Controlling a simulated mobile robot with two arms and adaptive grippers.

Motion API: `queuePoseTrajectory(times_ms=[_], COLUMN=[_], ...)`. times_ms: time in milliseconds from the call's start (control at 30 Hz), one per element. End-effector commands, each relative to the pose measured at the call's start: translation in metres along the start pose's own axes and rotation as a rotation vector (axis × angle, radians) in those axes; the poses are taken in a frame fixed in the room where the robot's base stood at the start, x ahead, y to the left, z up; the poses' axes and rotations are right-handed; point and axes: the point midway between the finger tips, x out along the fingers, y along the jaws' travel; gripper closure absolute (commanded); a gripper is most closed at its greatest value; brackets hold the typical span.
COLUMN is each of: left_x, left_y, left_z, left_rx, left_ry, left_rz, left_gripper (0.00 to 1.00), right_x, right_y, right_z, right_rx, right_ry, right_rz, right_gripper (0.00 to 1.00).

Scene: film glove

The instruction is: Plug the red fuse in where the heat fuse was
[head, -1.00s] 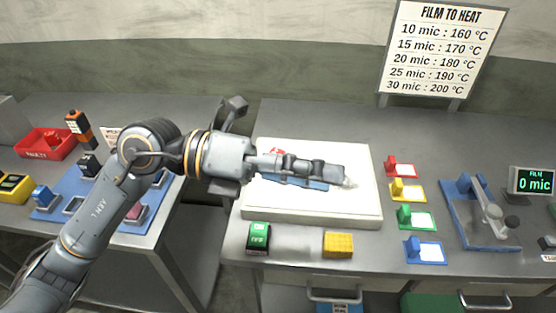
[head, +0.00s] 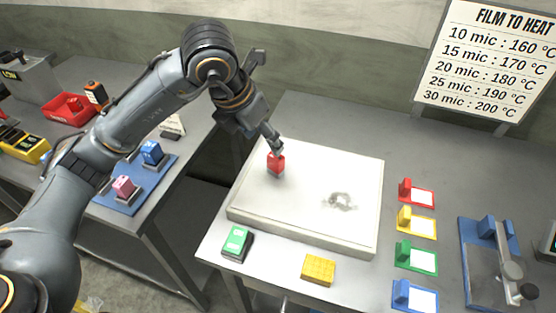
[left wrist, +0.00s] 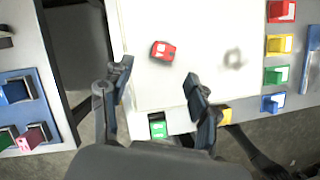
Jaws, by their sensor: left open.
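The red fuse (head: 276,162) stands on the white plate (head: 240,212) of the middle table, near its left side. It also shows in the left wrist view (left wrist: 162,51). My left gripper (head: 279,149) points down over the fuse, with its tips close to it in the head view. In the left wrist view its fingers (left wrist: 157,76) are open and apart, with the fuse beyond the tips. The blue fuse board (head: 152,190) on the left table carries a blue fuse (head: 152,152) and a pink fuse (head: 124,187). My arm hides part of that board. My right gripper is out of view.
A green block (head: 236,242) and a yellow block (head: 318,270) lie in front of the plate. Several coloured holders, including a red one (head: 415,193), stand at right. A red bin (head: 70,107) is on the left table. A gap separates the tables. A grey smudge marks the plate.

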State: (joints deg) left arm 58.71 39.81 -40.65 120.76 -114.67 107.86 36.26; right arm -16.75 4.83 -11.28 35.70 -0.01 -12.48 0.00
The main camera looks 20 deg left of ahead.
Motion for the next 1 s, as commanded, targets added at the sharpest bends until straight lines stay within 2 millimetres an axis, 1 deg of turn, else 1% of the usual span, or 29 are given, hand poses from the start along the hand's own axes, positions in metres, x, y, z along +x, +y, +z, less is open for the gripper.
queuePoseTrajectory(times_ms=[33, 100, 167, 267, 400, 533, 600, 700, 800, 967, 1000], left_x=[0.01, 0.021, 0.029, 0.036, 0.045, 0.065, 0.076, 0.086, 0.09, 0.09, 0.09], left_y=[-0.001, -0.002, -0.002, -0.002, -0.002, -0.003, -0.003, -0.002, -0.003, -0.002, -0.002], left_z=[-0.001, 0.0, 0.0, 0.0, -0.001, -0.004, -0.004, -0.004, -0.004, -0.004, -0.004], left_rx=[0.002, 0.001, 0.001, 0.004, 0.003, 0.003, 0.002, 0.003, 0.004, 0.004, 0.004], left_ry=[0.005, 0.003, 0.002, 0.0, 0.002, 0.005, 0.003, 0.0, -0.002, -0.002, -0.002], left_rz=[-0.003, -0.004, -0.004, -0.003, -0.005, -0.006, -0.005, -0.004, -0.004, -0.003, -0.003], left_gripper=[0.4, 0.4, 0.4, 0.4, 0.4, 0.4, 0.4, 0.4, 0.4, 0.4, 0.44], right_x=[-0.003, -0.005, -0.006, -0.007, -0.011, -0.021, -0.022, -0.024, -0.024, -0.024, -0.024], right_y=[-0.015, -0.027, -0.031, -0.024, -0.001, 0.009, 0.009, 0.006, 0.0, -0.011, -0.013], right_z=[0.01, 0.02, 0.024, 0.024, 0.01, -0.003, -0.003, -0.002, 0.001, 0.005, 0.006], right_rx=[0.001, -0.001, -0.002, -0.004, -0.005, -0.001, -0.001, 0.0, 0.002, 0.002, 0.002], right_ry=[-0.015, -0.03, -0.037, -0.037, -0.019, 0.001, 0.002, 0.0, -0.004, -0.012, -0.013], right_rz=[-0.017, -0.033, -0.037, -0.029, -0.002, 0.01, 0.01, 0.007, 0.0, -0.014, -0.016], right_gripper=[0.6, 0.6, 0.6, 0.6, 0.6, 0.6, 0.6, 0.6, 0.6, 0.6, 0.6])
